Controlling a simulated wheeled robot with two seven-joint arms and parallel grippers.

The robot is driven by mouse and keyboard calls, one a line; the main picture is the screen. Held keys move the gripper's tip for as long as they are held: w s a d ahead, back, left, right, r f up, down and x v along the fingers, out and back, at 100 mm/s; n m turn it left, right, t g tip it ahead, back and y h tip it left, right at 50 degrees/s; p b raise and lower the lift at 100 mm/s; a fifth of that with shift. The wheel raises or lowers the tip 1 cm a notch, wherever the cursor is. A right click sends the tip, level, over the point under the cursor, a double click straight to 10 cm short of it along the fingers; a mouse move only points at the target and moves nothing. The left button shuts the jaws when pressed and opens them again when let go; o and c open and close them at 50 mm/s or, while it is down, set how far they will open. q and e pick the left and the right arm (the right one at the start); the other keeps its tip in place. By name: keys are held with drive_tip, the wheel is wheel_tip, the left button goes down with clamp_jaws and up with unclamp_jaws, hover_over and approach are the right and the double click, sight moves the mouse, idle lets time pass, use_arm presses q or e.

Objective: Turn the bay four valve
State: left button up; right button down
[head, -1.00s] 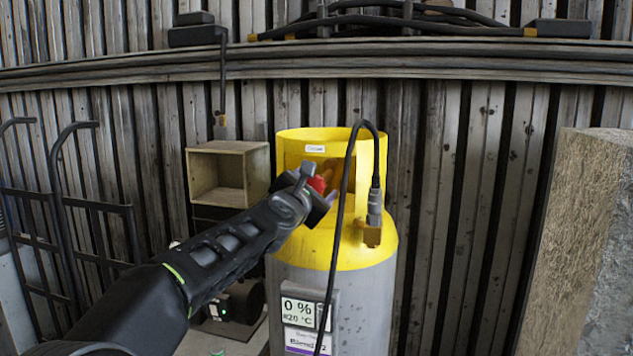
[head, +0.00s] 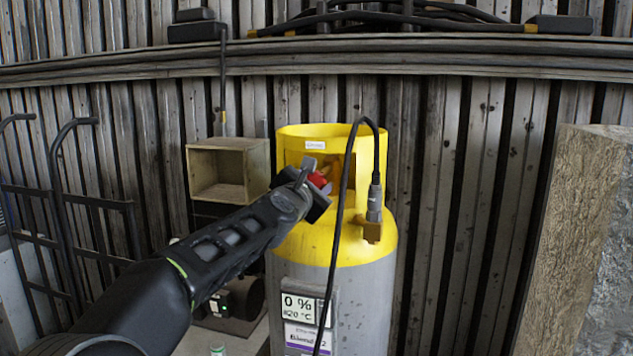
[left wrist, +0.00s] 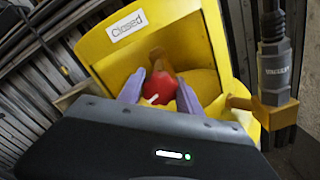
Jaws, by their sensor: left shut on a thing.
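A grey gas cylinder (head: 345,290) with a yellow top and a yellow collar (head: 368,155) stands in the middle of the head view. A red valve knob (head: 319,181) sits inside the collar opening. My left gripper (head: 314,182) reaches in from the left and is shut on the knob. In the left wrist view the red knob (left wrist: 160,86) is between the two fingers (left wrist: 158,93), below a white label (left wrist: 127,25) reading "Closed". The front of the knob is partly hidden by the gripper body. My right gripper is in neither view.
A black cable with a connector (head: 374,205) hangs in front of the cylinder. A display (head: 305,309) on the cylinder shows 0 %. A large rough block (head: 575,240) stands right.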

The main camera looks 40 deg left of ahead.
use_arm(q)
drive_tip(key=shift+c, duration=0.7)
drive_tip(key=shift+m, duration=0.3)
drive_tip(key=m, duration=0.5)
drive_tip(key=shift+p, duration=0.3)
drive_tip(key=m, duration=0.5)
drive_tip(key=shift+m+p, duration=0.3)
drive_tip(key=shift+p, duration=0.1)
drive_tip(key=m+p, duration=0.1)
drive_tip(key=m, duration=0.4)
drive_tip(key=m+p, duration=0.1)
drive_tip(key=m, duration=0.4)
drive_tip(key=shift+f+m, duration=0.1)
drive_tip(key=shift+m, duration=0.2)
drive_tip(key=o, duration=1.4)
drive_tip(key=shift+c, duration=0.2)
